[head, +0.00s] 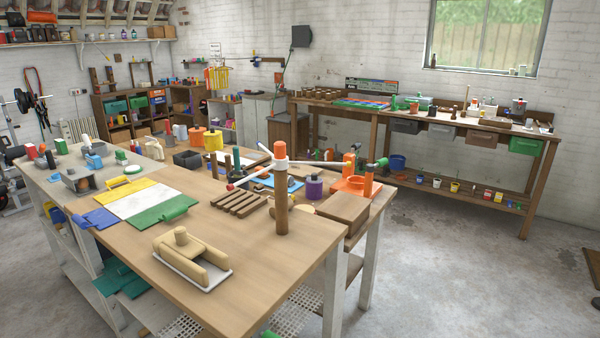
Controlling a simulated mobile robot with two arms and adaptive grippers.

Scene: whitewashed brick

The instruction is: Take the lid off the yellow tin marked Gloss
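I cannot read the word Gloss anywhere in the head view, so I cannot tell which thing is the tin. A yellow round container (213,141) stands toward the back of the near workbench, beside an orange one (197,134). Neither of my grippers is in view.
The near workbench (285,262) holds a wooden post (281,205) with an orange top, a beige block tool (192,258) and a slatted wooden piece (240,202). The far bench (350,104) stands along the back wall. Bare concrete floor (440,270) lies open at right.

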